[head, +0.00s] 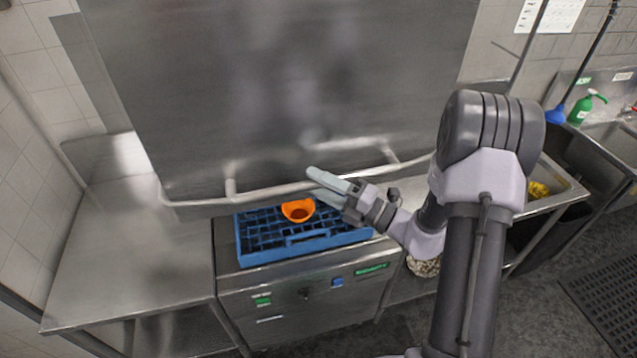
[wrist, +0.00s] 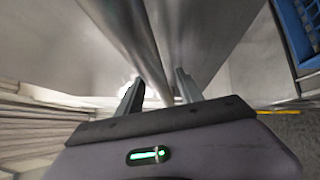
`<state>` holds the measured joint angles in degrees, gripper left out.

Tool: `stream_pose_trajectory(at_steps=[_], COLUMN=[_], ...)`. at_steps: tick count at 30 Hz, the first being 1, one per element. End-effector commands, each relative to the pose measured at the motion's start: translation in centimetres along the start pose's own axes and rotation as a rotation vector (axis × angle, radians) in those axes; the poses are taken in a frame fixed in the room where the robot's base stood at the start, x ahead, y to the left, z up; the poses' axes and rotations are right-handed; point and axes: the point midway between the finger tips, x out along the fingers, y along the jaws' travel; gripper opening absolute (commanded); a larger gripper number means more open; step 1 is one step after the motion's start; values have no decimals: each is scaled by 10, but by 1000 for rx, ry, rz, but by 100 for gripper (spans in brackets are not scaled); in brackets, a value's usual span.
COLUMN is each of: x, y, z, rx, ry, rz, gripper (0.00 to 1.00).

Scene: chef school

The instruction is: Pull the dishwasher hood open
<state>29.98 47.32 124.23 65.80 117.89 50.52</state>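The dishwasher hood (head: 280,90) is a large stainless steel box with a tubular handle bar (head: 270,190) along its lower front. The blue rack shows below the bar, so the hood's lower edge stands above the rack. My gripper (head: 311,182) is at the bar, right of its middle, with its fingers pointing left. In the wrist view, the fingers of my gripper (wrist: 160,90) are apart and the handle bar (wrist: 143,45) runs between them. I see gaps beside the bar; the fingers do not look closed on it.
A blue rack (head: 262,252) holding an orange bowl (head: 298,210) sits on the dishwasher base (head: 300,300) under the bar. A steel counter (head: 120,260) is at left. At right are a sink with yellow items (head: 538,190) and a green spray bottle (head: 582,108).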

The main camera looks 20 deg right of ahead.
Motion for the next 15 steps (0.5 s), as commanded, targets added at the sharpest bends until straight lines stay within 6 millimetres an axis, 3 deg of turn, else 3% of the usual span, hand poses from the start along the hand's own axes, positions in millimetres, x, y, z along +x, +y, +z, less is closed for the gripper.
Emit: stream_pose_trajectory(at_steps=[11,15], x=[0,-14], y=[0,-2], z=[0,1], rx=[0,-1], ry=[1,-2], rz=[0,-1], gripper=[43,43])
